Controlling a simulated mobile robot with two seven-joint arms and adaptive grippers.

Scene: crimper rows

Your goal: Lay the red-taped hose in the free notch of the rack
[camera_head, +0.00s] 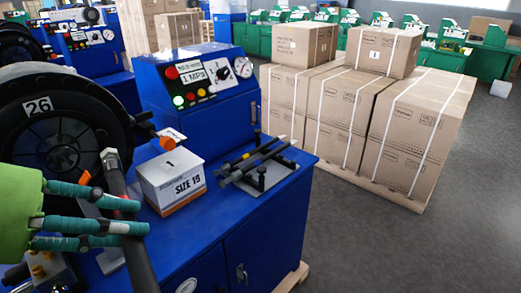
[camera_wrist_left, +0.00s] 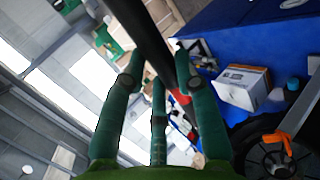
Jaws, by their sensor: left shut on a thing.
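My left gripper (camera_head: 128,215), a green body with teal-wrapped fingers, is shut on a dark hose (camera_head: 139,262) at the left of the head view. The hose stands steeply tilted, with a metal end at its top; a patch of red tape shows by the fingers. In the left wrist view the hose (camera_wrist_left: 144,32) passes between the fingers, with the red tape (camera_wrist_left: 181,97) beside them. The rack (camera_head: 262,178), dark metal, stands on the blue bench to the right of the gripper, apart from it. Dark hoses lie across it, one with a yellow band. Its free notch is too small to make out.
A white box marked SIZE 19 (camera_head: 172,184) stands between gripper and rack. A black reel marked 26 (camera_head: 60,125) is at the left. A blue control panel (camera_head: 205,85) rises behind. Strapped cartons (camera_head: 365,120) stand beyond the bench, with open floor (camera_head: 400,240) at right.

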